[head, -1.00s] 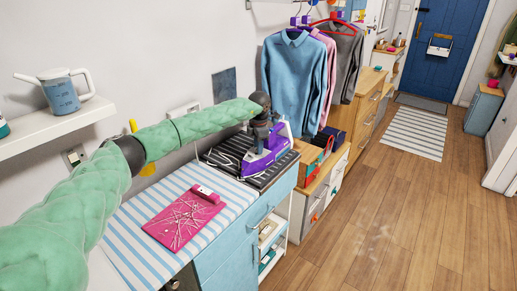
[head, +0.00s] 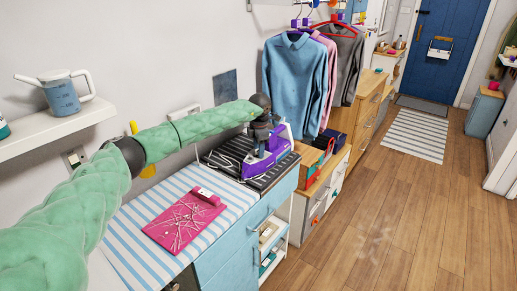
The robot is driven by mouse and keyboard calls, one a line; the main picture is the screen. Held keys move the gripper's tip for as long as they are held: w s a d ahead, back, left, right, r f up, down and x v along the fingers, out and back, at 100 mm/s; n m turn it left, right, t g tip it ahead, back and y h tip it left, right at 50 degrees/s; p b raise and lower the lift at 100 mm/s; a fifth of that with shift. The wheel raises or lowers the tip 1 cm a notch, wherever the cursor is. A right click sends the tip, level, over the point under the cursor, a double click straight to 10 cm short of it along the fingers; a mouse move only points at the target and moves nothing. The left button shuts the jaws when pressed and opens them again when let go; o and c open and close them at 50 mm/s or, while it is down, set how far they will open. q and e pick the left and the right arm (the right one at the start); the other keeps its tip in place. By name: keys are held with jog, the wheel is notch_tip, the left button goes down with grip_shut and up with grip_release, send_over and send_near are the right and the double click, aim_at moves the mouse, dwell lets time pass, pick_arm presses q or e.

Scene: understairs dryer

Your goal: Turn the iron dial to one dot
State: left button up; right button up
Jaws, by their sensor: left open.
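A purple and white iron (head: 258,160) stands on a dark striped mat (head: 222,162) at the far end of the blue cabinet top. My left arm reaches in from the left, and my left gripper (head: 263,146) is at the top of the iron, in front of part of it. The gripper is small and dark here; its fingers are hard to make out, but it is open. The iron's dial and its dots are hidden or too small to see. My right gripper is not in view.
A pink board with pale strings (head: 185,219) lies on the blue-striped cloth (head: 135,222) nearer me. Shirts (head: 291,80) hang behind the iron. A shelf with a watering can (head: 62,95) is at left. The wooden floor is clear at right.

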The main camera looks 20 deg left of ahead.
pick_arm(q)
jog(key=shift+r, duration=0.25)
notch_tip(320, 180, up, 4)
jog(key=shift+f+b, duration=0.1)
jog(key=shift+b, duration=0.65)
notch_tip(320, 180, up, 2)
jog(key=shift+s, duration=0.1)
jog(key=shift+r+b, duration=0.35)
jog(key=shift+r, duration=0.35)
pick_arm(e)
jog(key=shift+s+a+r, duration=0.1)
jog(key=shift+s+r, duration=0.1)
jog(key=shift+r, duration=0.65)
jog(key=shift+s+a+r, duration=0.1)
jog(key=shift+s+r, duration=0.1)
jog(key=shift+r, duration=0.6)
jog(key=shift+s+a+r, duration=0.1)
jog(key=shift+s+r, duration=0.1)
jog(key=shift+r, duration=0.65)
pick_arm(q)
jog(key=shift+d+f, duration=0.1)
